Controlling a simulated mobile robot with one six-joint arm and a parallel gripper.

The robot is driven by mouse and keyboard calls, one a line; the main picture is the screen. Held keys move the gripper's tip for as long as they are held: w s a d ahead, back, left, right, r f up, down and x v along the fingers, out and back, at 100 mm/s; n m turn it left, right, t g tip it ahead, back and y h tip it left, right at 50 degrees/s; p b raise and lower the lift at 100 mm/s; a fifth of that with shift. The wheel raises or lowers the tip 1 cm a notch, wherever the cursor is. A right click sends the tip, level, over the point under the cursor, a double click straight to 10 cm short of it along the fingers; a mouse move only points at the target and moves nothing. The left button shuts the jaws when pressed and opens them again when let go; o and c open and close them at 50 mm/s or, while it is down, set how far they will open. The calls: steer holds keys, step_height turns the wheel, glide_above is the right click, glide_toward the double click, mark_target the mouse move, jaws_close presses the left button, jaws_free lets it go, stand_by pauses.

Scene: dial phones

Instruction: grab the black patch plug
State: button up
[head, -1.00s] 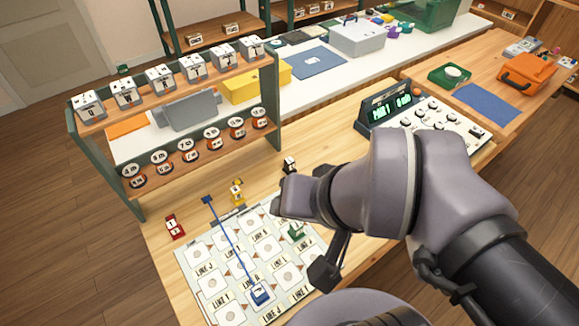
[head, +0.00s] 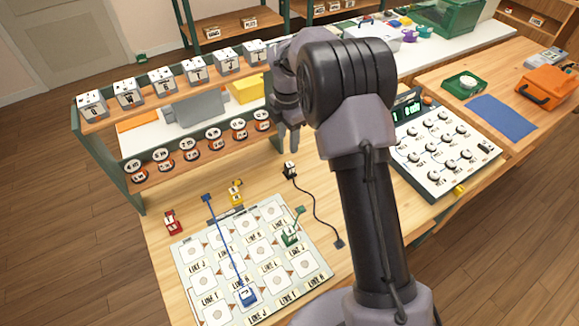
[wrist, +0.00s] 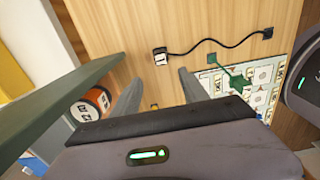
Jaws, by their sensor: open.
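The black patch plug (head: 290,169) stands on the wooden table beyond the top right corner of the line board. Its black cord runs to a small end piece (head: 340,243) on the table. In the wrist view the plug (wrist: 160,56), with a white label, lies ahead of my fingers, in line with the gap between them. My gripper (head: 289,140) is open and empty, above the plug and apart from it, beside the shelf's right end. It also shows in the wrist view (wrist: 157,88).
The shelf's green post (wrist: 70,105) passes close to my left finger in the wrist view. A green plug (head: 290,236) and a blue plug (head: 247,295) sit on the line board (head: 180,262). Yellow (head: 235,193) and red (head: 171,223) plugs stand behind it.

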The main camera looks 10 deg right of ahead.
mark_target(290, 164)
step_height(290, 164, down, 8)
steer(key=shift+r+b, duration=0.2)
steer(key=shift+b, duration=0.95)
steer(key=f+b, duration=0.2)
steer(key=f, duration=0.1)
steer(key=f+b, duration=0.1)
steer(key=f, duration=0.1)
steer(key=shift+d+f, duration=0.1)
steer(key=shift+d, duration=0.15)
jaws_close()
